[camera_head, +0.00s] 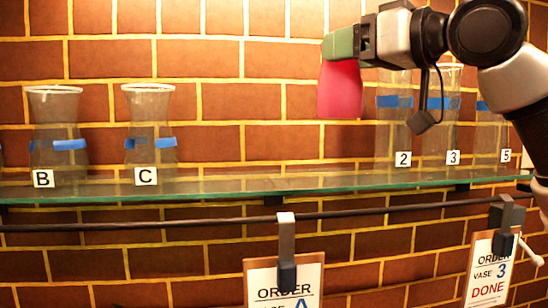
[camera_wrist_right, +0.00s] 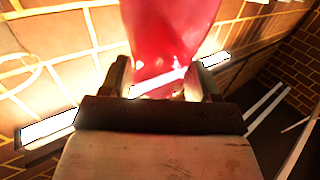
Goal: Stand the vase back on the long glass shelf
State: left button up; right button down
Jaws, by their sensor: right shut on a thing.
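A pinkish-red vase (camera_head: 340,92) hangs in the air in the head view, above and apart from the long glass shelf (camera_head: 240,187). It looks roughly upright; its top is hidden by my gripper. My right gripper (camera_head: 345,48) comes in from the upper right and is shut on the vase. In the right wrist view the red vase (camera_wrist_right: 170,35) sits between the two fingers of my right gripper (camera_wrist_right: 165,88). My left gripper is in neither view.
Clear vases B (camera_head: 56,130) and C (camera_head: 150,130) stand left on the shelf. Clear vases 2 (camera_head: 392,135), 3 (camera_head: 440,135) and 5 (camera_head: 490,135) stand right, partly behind my arm. The shelf between C and 2 is free. Order cards (camera_head: 285,285) hang below. A brick wall is behind.

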aim_at(322, 72)
jog(key=a+f, duration=0.1)
jog(key=w+a, duration=0.1)
jog(key=a, duration=0.1)
jog(key=w+a+f+p, duration=0.1)
jog(key=a, duration=0.1)
jog(key=shift+f, duration=0.35)
jog(key=w+a+f, duration=0.1)
jog(key=f, duration=0.1)
jog(key=w+a+f+p, duration=0.1)
jog(key=f, duration=0.2)
jog(key=w+a+f, duration=0.1)
jog(key=w+f, duration=0.1)
jog(key=shift+a+f, duration=0.3)
jog(key=shift+a, duration=0.1)
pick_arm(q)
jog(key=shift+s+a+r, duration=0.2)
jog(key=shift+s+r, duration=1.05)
pick_arm(e)
jog(key=shift+s+a, duration=0.1)
jog(key=shift+c, duration=1.2)
grip_release()
jog(key=shift+f, duration=0.2)
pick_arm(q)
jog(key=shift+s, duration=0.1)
